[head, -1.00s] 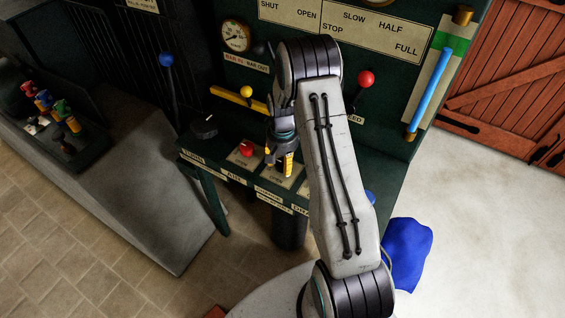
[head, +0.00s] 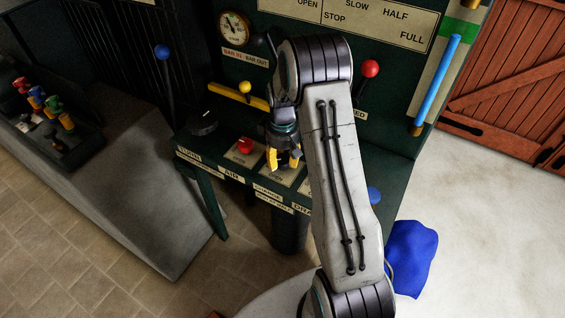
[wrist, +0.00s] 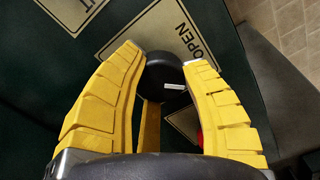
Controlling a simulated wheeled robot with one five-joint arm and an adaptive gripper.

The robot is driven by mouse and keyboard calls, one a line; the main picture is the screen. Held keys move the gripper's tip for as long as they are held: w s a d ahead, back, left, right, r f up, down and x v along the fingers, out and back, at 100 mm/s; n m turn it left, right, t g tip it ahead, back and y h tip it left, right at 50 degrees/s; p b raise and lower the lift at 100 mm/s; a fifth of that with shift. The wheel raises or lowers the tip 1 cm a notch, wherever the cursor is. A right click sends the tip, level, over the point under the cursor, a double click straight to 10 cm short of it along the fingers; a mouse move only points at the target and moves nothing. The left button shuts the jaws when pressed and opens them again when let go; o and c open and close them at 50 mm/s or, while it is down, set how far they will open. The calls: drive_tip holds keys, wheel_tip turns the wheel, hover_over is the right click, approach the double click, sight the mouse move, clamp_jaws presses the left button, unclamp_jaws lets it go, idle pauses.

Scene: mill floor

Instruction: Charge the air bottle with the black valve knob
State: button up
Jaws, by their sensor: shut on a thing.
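A black valve knob (wrist: 166,78) with a small white mark sits between my yellow fingers in the wrist view, beside a plate (wrist: 180,30) reading OPEN. My gripper (wrist: 166,60) is shut on this knob. In the head view my gripper (head: 285,158) points down at the bench, above the CHARGE label (head: 268,192), and hides the knob. A round pressure gauge (head: 234,28) with a white dial is on the panel at upper left. I cannot make out its reading. I cannot tell which part is the air bottle.
A red knob (head: 246,146) stands just left of my gripper, and a blue knob (head: 374,195) is right of my arm. A black dial (head: 203,122) is at the bench's left end. Blue, yellow (head: 245,88) and red (head: 370,69) levers rise behind.

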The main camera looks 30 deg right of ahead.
sight(282, 159)
drive_tip(key=n+b, duration=0.1)
drive_tip(key=n, duration=0.3)
drive_tip(key=shift+f, duration=0.2)
drive_tip(key=shift+s+n+b, duration=0.1)
drive_tip(key=shift+n+b, duration=0.55)
drive_tip(key=shift+n, duration=1.05)
drive_tip(key=o, duration=1.2)
drive_tip(key=shift+r, duration=0.1)
drive_tip(key=shift+o, duration=0.2)
drive_tip(key=shift+r, duration=0.15)
wheel_tip(282, 159, up, 12)
